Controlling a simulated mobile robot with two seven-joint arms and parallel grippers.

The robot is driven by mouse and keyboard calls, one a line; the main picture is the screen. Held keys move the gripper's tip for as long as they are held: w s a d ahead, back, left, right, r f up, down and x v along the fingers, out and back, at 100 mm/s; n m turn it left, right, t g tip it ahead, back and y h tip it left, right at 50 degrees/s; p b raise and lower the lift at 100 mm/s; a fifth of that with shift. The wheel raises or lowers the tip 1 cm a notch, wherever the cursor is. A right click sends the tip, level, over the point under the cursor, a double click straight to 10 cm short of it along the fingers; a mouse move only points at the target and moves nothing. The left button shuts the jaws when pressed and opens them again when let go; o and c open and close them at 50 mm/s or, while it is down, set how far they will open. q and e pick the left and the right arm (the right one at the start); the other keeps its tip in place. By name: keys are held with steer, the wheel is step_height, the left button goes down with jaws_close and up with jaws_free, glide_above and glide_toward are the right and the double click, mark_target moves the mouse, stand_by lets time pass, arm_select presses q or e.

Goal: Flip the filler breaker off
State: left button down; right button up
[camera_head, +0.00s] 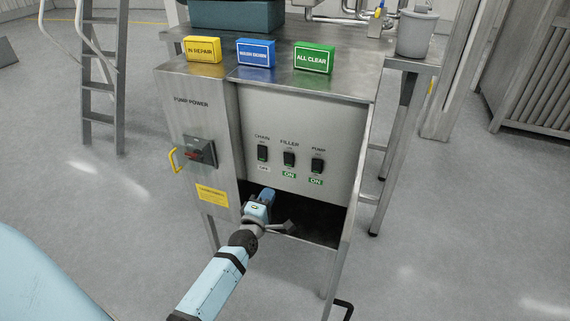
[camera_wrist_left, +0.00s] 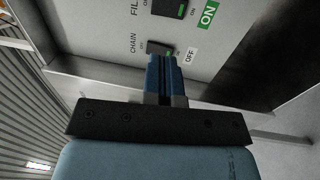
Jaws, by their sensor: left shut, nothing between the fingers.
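The filler breaker (camera_head: 289,159) is the middle one of three black switches on the grey panel, with a green ON label below it. It also shows at the top of the left wrist view (camera_wrist_left: 168,8), partly cut off. The chain breaker (camera_head: 262,153), left of it, has a white OFF label. The pump breaker (camera_head: 317,165), right of it, has a green ON label. My left gripper (camera_head: 267,191) is shut and empty, below the switches. In the left wrist view its blue fingertips (camera_wrist_left: 162,60) overlap the chain breaker's edge; I cannot tell whether they touch.
A red-handled pump power switch (camera_head: 201,152) with a yellow loop is left of the panel. Yellow (camera_head: 203,49), blue (camera_head: 256,52) and green (camera_head: 314,57) signs stand on the cabinet top. A dark opening (camera_head: 318,226) lies below the panel. A ladder (camera_head: 101,80) stands at left.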

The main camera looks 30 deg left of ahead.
mark_target(288, 157)
steer(key=shift+f, duration=0.15)
arm_select(q)
steer(key=shift+w, duration=0.15)
